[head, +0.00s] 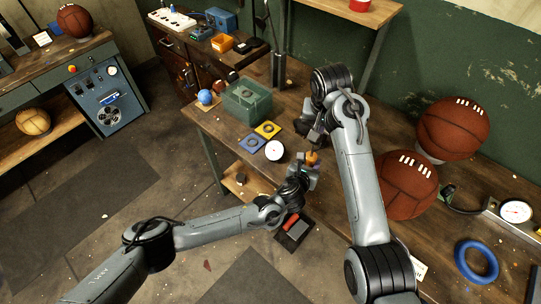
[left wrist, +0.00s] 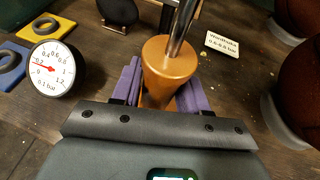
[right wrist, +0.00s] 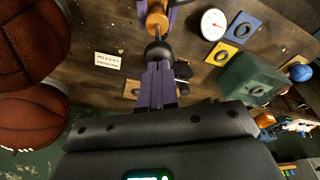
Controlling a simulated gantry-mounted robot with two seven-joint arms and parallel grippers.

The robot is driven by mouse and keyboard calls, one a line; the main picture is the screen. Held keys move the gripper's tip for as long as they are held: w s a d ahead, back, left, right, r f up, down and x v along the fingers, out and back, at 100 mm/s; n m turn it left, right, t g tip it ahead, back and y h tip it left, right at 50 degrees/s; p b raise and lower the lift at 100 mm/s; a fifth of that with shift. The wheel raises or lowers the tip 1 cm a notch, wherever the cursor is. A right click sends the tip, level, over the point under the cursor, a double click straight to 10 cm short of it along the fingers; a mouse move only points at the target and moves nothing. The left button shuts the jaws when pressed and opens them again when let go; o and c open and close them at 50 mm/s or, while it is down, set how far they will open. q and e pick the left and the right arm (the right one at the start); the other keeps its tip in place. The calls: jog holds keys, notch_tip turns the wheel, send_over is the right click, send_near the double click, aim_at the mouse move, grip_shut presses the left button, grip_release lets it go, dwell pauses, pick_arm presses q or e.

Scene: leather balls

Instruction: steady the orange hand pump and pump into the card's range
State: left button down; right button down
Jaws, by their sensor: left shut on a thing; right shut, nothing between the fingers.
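The orange hand pump (head: 312,157) stands at the front edge of the wooden bench. My left gripper (head: 304,170) is shut around its orange body (left wrist: 168,72), with a purple finger on each side. A metal rod rises from the pump's top. My right gripper (right wrist: 157,82) is shut and empty, its purple fingertips at the pump's black knob (right wrist: 157,50); I cannot tell whether they touch. The white round gauge (left wrist: 52,69) has its red needle near the low end, around 0 to 0.2. The white card (left wrist: 235,45) lies behind the pump; its small print names a bar range.
Blue and yellow square pads (head: 267,129) lie beside the gauge. A green box (head: 247,102) and blue ball (head: 205,97) are further left. Two brown leather balls (head: 407,184) stand on the right. A blue ring (head: 476,261) and another gauge (head: 515,211) are at far right.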

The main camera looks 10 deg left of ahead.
jog(key=shift+f, duration=3.55)
jog(key=shift+r, duration=4.05)
jog(key=shift+f, duration=0.15)
jog(key=shift+f, duration=4)
jog(key=shift+r, duration=3.65)
jog(key=shift+f, duration=0.15)
